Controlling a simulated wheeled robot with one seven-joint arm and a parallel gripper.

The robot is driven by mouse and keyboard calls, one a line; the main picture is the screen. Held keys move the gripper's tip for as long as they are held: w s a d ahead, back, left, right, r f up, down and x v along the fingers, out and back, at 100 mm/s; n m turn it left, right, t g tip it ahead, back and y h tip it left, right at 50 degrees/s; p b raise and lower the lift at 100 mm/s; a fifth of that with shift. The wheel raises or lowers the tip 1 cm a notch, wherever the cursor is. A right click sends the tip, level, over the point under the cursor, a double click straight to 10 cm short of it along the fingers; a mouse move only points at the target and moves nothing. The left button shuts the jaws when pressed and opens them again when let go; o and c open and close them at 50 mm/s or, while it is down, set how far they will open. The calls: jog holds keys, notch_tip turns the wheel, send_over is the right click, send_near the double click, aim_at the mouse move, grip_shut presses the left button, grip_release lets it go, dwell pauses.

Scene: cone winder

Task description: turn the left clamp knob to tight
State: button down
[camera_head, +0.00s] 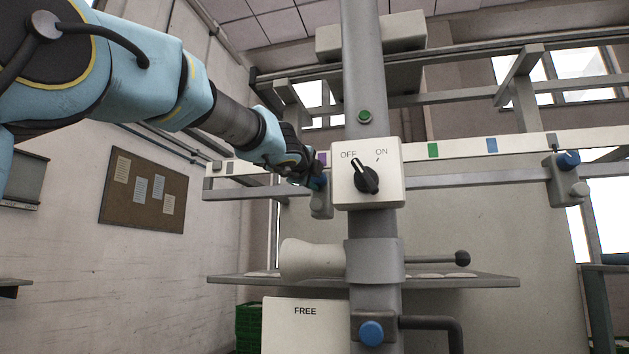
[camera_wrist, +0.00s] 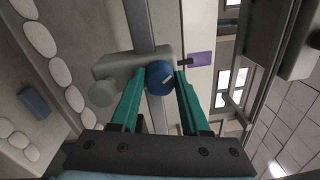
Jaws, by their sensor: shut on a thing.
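The left clamp is a grey block with a blue knob. In the wrist view the blue knob (camera_wrist: 159,77) sits between the green fingertips of my gripper (camera_wrist: 160,74), and a short pale mark shows on its face. The grey clamp body (camera_wrist: 112,66) is behind it on a rail. My gripper is shut on the knob. In the head view my gripper (camera_head: 312,180) reaches in from the upper left to the left clamp (camera_head: 321,204), just left of the switch box. The knob is mostly hidden there by my gripper and the box.
A white switch box (camera_head: 390,188) with a black OFF/ON dial (camera_head: 367,179) is on the grey post (camera_head: 365,90), close right of my gripper. A second clamp with a blue knob (camera_head: 568,160) is at the right. Below are a pale cone (camera_head: 310,260) and a FREE sign (camera_head: 305,330).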

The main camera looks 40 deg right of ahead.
jog(key=shift+n, duration=0.3)
jog(key=shift+c, duration=1.9)
grip_release()
jog(key=b+v, duration=0.3)
jog(key=v, duration=0.7)
jog(key=shift+s+a, duration=0.2)
jog(key=shift+a, duration=0.1)
